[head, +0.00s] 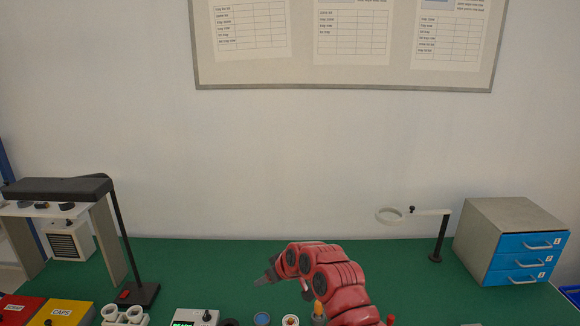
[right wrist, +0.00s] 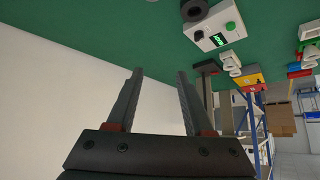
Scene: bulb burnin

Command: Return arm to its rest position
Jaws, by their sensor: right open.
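My right arm (head: 335,285) is red and comes in from the bottom edge of the head view, bent over the green bench. Its gripper (head: 267,278) points left above the bench, small in this view. In the right wrist view the two dark fingers of my right gripper (right wrist: 158,76) are apart, with nothing between them but the pale wall and the green surface. My left gripper is in neither view.
The green bench top (head: 200,258) is bare behind the arm. A black lamp (head: 60,188) stands left, a ring magnifier (head: 392,215) and a drawer cabinet (head: 505,240) right. A tester box (head: 195,317), white cups (head: 122,314) and a yellow CAPS bin (head: 62,312) line the front.

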